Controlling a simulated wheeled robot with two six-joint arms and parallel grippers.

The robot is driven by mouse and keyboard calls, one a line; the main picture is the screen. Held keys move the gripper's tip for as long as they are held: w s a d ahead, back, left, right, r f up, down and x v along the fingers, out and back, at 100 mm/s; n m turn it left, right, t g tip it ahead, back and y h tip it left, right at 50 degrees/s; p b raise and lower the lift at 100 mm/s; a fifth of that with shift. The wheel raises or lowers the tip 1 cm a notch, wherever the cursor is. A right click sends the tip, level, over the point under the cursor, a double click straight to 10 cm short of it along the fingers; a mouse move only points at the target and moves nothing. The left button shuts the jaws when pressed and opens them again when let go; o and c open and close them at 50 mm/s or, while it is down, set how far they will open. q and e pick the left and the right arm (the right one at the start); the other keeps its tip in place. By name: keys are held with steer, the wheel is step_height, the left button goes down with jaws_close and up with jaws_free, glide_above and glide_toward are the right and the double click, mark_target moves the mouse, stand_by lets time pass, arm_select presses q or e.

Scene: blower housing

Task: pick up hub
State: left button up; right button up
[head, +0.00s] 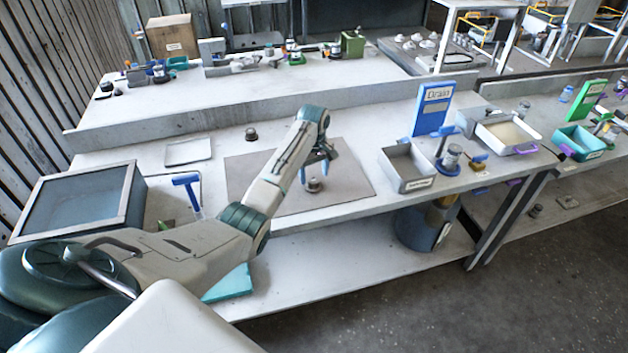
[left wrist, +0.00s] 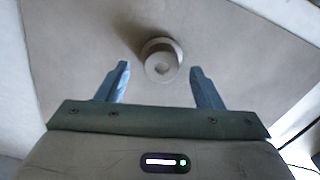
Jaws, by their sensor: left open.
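A small round metal part that looks like the hub (head: 314,185) stands on the grey mat (head: 350,180) on the workbench. It shows in the left wrist view as a stepped, light brown round piece (left wrist: 160,62) with a socket in its middle. My left gripper (head: 316,168) is open and empty over the hub. In the left wrist view its two blue fingers (left wrist: 158,80) point toward the hub, which lies between and slightly beyond the fingertips. A second small dark round part (head: 251,134) stands on the bench behind the mat. My right gripper is not in view.
A grey metal bin (head: 407,168) stands right of the mat, with a blue "Drain" sign (head: 433,108) behind it. A shallow tray (head: 188,151) and a glass-topped box (head: 80,200) are at the left. A blue T-handled tool (head: 190,192) stands near the front left.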

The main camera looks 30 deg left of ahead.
arm_select(q)
steer(key=shift+s+f, duration=0.15)
steer(key=shift+f, duration=0.8)
steer(key=shift+c, duration=0.2)
steer(key=c, duration=1.1)
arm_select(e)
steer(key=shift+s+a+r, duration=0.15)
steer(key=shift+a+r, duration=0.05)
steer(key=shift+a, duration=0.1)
